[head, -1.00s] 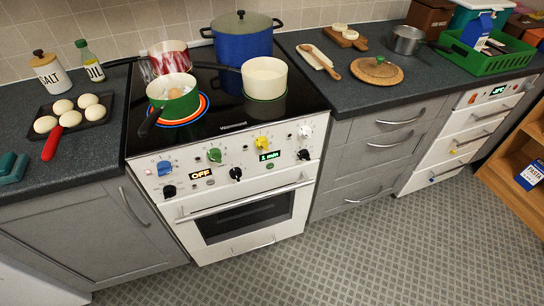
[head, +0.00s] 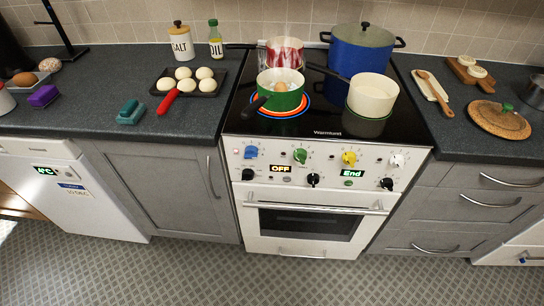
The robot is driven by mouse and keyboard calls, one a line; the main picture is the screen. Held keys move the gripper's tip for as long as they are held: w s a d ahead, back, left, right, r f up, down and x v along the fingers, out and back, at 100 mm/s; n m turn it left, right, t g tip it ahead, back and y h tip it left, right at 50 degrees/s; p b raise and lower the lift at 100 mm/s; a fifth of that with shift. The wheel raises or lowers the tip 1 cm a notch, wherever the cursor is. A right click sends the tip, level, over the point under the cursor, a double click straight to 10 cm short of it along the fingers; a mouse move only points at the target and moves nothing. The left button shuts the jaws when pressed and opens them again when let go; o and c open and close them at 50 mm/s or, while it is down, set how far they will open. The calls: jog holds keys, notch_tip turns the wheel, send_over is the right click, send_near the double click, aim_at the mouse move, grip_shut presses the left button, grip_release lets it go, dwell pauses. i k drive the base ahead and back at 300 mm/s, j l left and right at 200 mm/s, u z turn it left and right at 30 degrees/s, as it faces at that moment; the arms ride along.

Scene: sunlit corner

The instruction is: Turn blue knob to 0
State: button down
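The blue knob (head: 250,152) is at the left end of the white stove's control panel (head: 330,163). The angle of its pointer is too small to read for certain. To its right on the same row are a green knob (head: 300,156), a yellow knob (head: 348,158) and a white knob (head: 396,160). Black knobs sit lower, with displays reading "OFF" (head: 281,168) and "End" (head: 353,173). A green pot (head: 281,98) with an egg-like thing in it stands on a glowing front-left burner. My gripper is not in view.
A red pot (head: 284,54), a big blue pot (head: 360,52) and a cream pot (head: 371,98) stand on the black cooktop. A tray of buns (head: 205,92) with a red handle lies left of it. The oven handle (head: 313,208) juts out below the panel. The floor in front is clear.

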aim_at(250, 152)
jog(key=i+u, duration=0.1)
jog(key=u, duration=0.3)
jog(key=i+u, duration=0.15)
jog(key=u, duration=0.2)
jog(key=i+u, duration=0.1)
jog(key=u, duration=0.3)
